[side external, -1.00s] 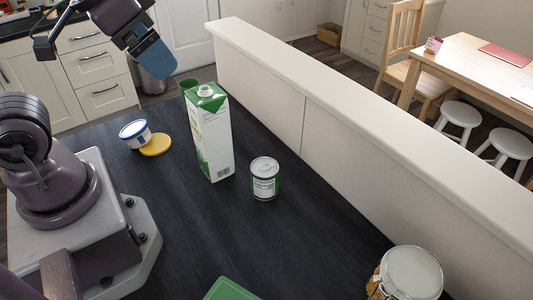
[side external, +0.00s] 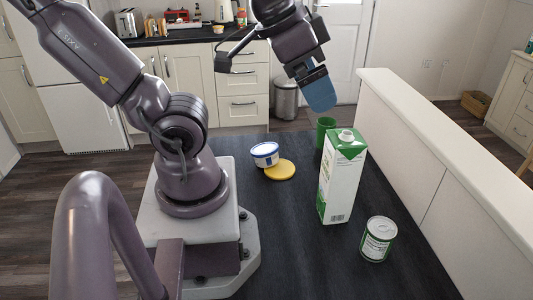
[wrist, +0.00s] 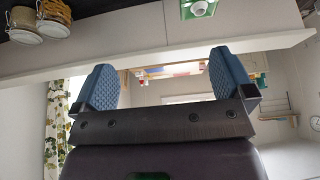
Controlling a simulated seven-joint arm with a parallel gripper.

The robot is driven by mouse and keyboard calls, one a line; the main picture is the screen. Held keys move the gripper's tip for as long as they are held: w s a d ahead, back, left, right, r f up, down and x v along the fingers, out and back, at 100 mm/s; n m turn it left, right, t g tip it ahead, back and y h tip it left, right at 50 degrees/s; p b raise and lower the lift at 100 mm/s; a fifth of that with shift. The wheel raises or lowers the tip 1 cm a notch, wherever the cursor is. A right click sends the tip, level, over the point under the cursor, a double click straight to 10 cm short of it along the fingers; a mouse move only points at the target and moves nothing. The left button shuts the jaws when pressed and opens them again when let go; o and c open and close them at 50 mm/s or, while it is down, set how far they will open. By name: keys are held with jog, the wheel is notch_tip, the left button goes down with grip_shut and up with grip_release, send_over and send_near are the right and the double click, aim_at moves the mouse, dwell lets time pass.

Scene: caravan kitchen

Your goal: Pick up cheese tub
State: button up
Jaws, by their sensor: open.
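The cheese tub is probably the small white and blue tub (side external: 265,154) on the dark worktop in the side view. It leans slightly, beside a round yellow disc (side external: 280,170) and seems to touch its edge. My gripper (side external: 321,96) is in the air above and to the right of the tub in that view, near the top of the carton. In the wrist view my gripper (wrist: 166,80) shows two blue padded fingers wide apart with nothing between them. The tub does not show in the wrist view.
A tall green and white carton (side external: 340,180) stands right of the tub, with a green cup (side external: 325,131) behind it. A labelled can (side external: 378,240) stands at the front right. A pale low wall (side external: 440,170) bounds the right side. Worktop in front of the tub is clear.

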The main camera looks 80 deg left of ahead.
dwell(0.3)
notch_tip(320, 180, up, 5)
jog(key=m+g+y, duration=0.7)
jog(key=g+y, duration=0.1)
jog(key=g, duration=0.8)
send_over(277, 150)
jog(key=w+d, duration=0.1)
jog(key=shift+m, duration=0.3)
notch_tip(277, 150, down, 36)
jog(key=shift+a+r, duration=0.15)
jog(key=shift+r, duration=0.05)
jog(key=shift+s+a+f, duration=0.1)
jog(key=shift+s+f, duration=0.05)
jog(key=shift+f, duration=0.05)
jog(key=shift+x, duration=2.3)
jog(key=shift+r, duration=0.1)
